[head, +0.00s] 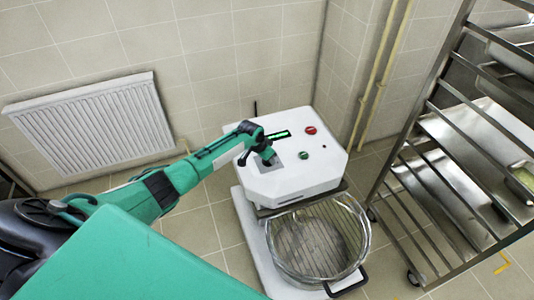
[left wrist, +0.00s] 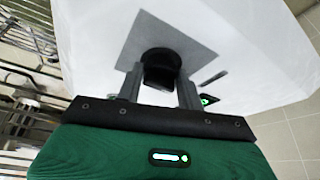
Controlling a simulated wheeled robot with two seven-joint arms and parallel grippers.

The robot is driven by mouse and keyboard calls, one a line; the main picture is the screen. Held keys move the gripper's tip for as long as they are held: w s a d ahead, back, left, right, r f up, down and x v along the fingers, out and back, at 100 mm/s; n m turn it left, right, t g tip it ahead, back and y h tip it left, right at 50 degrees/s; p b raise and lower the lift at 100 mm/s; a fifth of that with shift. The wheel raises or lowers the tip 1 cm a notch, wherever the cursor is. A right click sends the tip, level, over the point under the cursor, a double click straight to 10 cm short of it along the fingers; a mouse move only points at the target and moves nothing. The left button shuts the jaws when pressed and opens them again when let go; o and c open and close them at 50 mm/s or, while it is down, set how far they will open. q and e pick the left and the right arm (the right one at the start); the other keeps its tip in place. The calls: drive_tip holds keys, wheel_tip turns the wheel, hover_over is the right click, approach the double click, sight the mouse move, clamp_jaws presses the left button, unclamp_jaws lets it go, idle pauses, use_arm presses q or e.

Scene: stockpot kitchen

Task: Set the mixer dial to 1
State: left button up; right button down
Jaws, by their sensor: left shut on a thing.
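The white mixer (head: 300,180) stands on the floor in the middle of the head view, and its white top also fills much of the left wrist view (left wrist: 230,40). The black mixer dial (left wrist: 161,66) sits on a grey square plate (left wrist: 150,35) on that top. My left gripper (head: 268,158) reaches down to the plate from the left. In the left wrist view my left gripper (left wrist: 160,82) has one finger on each side of the dial and is shut on it. The dial is hidden in the head view, and I cannot read its setting. My right gripper is not in view.
A wire-guarded bowl (head: 318,240) is at the mixer's front. A metal rack (head: 440,150) stands at right, a radiator (head: 95,125) on the wall at left.

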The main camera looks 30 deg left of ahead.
use_arm(q)
drive_tip(key=shift+n, duration=0.3)
drive_tip(key=o, duration=1)
drive_tip(key=v, duration=1.3)
drive_tip(key=shift+s+d+r, duration=0.1)
drive_tip(key=shift+s+r, duration=0.1)
drive_tip(key=shift+r, duration=0.2)
